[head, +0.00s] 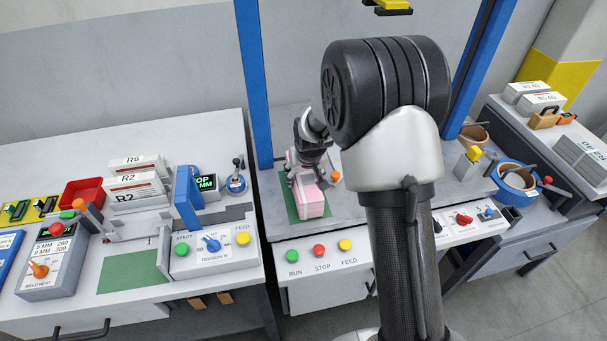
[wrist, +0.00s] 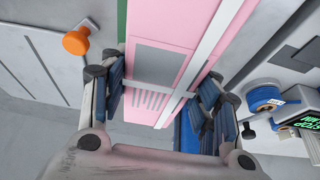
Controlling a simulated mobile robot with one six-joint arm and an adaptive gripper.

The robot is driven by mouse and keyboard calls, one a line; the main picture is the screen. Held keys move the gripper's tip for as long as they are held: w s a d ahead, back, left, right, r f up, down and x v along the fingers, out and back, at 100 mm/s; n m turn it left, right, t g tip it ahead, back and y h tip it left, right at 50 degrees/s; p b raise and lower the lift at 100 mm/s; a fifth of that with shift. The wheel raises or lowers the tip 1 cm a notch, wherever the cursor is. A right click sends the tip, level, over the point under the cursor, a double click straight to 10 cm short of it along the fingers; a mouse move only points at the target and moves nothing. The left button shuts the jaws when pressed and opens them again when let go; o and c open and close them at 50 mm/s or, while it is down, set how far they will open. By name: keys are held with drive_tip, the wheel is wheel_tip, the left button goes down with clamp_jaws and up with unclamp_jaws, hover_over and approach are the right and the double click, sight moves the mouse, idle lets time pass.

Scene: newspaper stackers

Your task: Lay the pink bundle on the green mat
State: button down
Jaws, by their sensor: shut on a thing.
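The pink bundle (head: 311,204), with a white strap, is over the green mat (head: 291,207) on the middle bench. My gripper (head: 306,170) is above it at its far end. In the wrist view the bundle (wrist: 158,102) lies between the two fingers of my gripper (wrist: 160,92), which are shut on it. A strip of the green mat (wrist: 121,20) shows beside the bundle in that view. I cannot tell whether the bundle touches the mat or is a little above it. My arm hides part of the bench to the right.
A second green patch (head: 140,275) lies on the left bench, near labelled bundles (head: 136,185) and a red tray (head: 83,193). Blue posts (head: 254,80) flank the middle bench. An orange knob (head: 335,177) stands right of the bundle. Buttons (head: 318,251) line the bench front.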

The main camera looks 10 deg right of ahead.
drive_tip(key=shift+w+f+b, duration=0.1)
drive_tip(key=shift+f+b, duration=0.3)
drive_tip(key=shift+f, duration=0.05)
drive_tip(key=c, duration=0.9)
unclamp_jaws()
drive_tip(key=o, duration=0.4)
drive_tip(key=shift+s+f, duration=0.15)
drive_tip(key=shift+s, duration=0.05)
drive_tip(key=v, duration=1.3)
drive_tip(key=s+r, duration=1)
drive_tip(key=s, duration=2.1)
drive_tip(key=shift+r, duration=0.35)
